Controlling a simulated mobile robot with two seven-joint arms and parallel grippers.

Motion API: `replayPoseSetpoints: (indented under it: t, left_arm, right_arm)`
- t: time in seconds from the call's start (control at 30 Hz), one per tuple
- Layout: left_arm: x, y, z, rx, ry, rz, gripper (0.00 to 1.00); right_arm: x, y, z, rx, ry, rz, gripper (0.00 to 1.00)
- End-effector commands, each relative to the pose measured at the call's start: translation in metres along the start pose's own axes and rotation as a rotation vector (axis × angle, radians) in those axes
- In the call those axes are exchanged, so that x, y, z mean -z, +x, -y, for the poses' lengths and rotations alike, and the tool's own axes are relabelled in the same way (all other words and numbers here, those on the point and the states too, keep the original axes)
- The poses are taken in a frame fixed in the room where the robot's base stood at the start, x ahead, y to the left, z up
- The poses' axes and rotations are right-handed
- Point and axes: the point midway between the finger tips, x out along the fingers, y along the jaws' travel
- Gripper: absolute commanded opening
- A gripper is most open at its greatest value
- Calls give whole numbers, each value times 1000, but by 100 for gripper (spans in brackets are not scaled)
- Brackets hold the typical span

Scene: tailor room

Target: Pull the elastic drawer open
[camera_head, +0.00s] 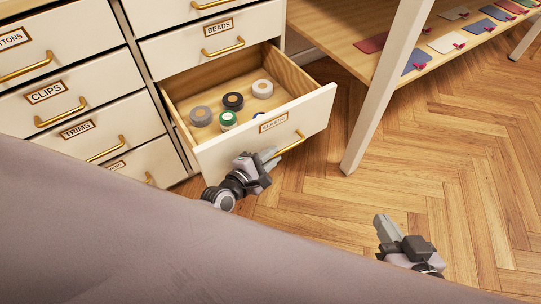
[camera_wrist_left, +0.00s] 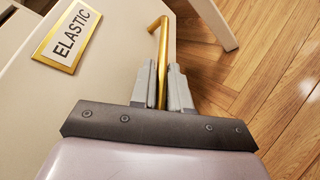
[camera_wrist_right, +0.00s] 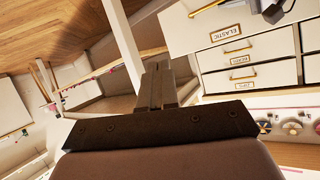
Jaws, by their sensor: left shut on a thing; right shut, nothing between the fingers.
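The elastic drawer (camera_head: 225,153) stands well out from the cabinet in the head view, with several tape rolls (camera_head: 233,101) inside. Its ELASTIC label (camera_wrist_left: 68,37) shows in the left wrist view. My left gripper (camera_head: 270,156) is at the drawer front, shut on the brass handle (camera_head: 290,145). In the left wrist view the handle (camera_wrist_left: 156,58) passes between the fingers (camera_wrist_left: 163,88). My right gripper (camera_head: 384,226) is shut and empty, over the floor to the right, apart from the drawer. In the right wrist view its fingers (camera_wrist_right: 155,85) are together.
Other drawers, labelled BEADS (camera_head: 222,27), CLIPS (camera_head: 48,92) and TRIMS (camera_head: 77,130), are closed. A white table leg (camera_head: 373,115) stands close to the drawer's right side. A low shelf (camera_head: 345,32) with colored swatches is behind it. The wooden floor (camera_head: 450,190) at right is clear.

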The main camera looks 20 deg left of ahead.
Motion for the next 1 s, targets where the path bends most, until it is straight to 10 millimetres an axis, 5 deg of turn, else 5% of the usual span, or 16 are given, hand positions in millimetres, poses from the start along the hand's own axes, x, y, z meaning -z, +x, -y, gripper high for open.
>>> replayPoseSetpoints:
  t: [0.03,0.07,0.1,0.47,1.0]
  left_arm:
    - [1,0,0,0,0,-2,0]
    - [1,0,0,0,0,-2,19]
    - [1,0,0,0,0,-2,22]
    - [0,-6,0,1,0,-2,22]
    - [1,-71,-1,0,0,-2,22]
  right_arm:
    - [0,0,0,0,0,-1,0]
    - [0,0,0,0,0,-1,0]
    - [0,0,0,0,0,-1,0]
    - [3,-1,0,-4,-6,-1,0]
    - [0,-16,-14,-69,-83,35,0]
